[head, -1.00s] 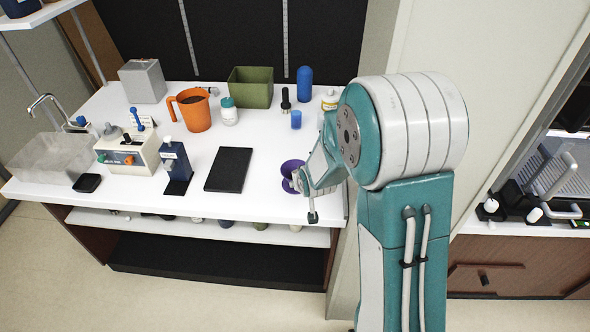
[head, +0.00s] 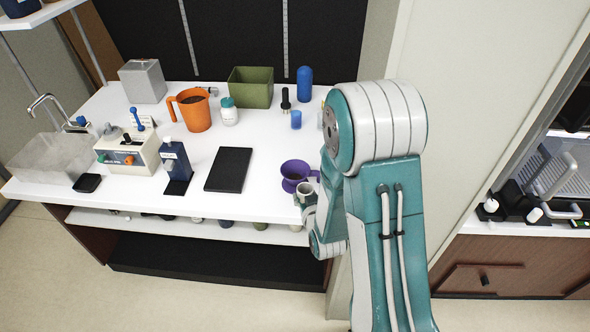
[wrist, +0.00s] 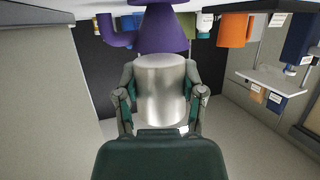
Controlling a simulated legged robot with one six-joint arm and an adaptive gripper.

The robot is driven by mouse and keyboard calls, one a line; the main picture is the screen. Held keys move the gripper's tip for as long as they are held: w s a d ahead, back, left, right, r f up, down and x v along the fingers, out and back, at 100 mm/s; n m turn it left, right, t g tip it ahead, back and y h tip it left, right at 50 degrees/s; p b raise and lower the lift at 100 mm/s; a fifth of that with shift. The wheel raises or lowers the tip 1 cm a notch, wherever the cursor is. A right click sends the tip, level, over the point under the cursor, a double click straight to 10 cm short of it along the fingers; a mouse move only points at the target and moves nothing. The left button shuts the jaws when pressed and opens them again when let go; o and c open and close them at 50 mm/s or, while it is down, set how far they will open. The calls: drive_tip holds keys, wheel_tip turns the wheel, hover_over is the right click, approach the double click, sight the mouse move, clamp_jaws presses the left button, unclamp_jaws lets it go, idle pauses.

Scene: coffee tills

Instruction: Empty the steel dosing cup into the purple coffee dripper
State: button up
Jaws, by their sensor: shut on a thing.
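The purple coffee dripper (head: 293,172) stands on the white counter near its right front edge. It also shows in the wrist view (wrist: 160,38), just beyond the cup. The steel dosing cup (wrist: 160,88) is between the two fingers of my gripper (wrist: 160,100), which is shut on it. In the head view the cup (head: 305,189) is just in front of the dripper and slightly right, its mouth showing. My gripper (head: 306,199) is partly hidden by my arm. I cannot tell what is inside the cup or whether it touches the dripper.
A black pad (head: 229,170) lies left of the dripper. A blue cup (head: 296,119) and a dark tool (head: 285,101) stand behind it. An orange jug (head: 194,109) and a green bin (head: 250,88) are farther back. A wall (head: 440,140) rises to the right.

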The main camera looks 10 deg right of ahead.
sight(306, 184)
idle(0.4)
drive_tip(key=shift+r, duration=2.5)
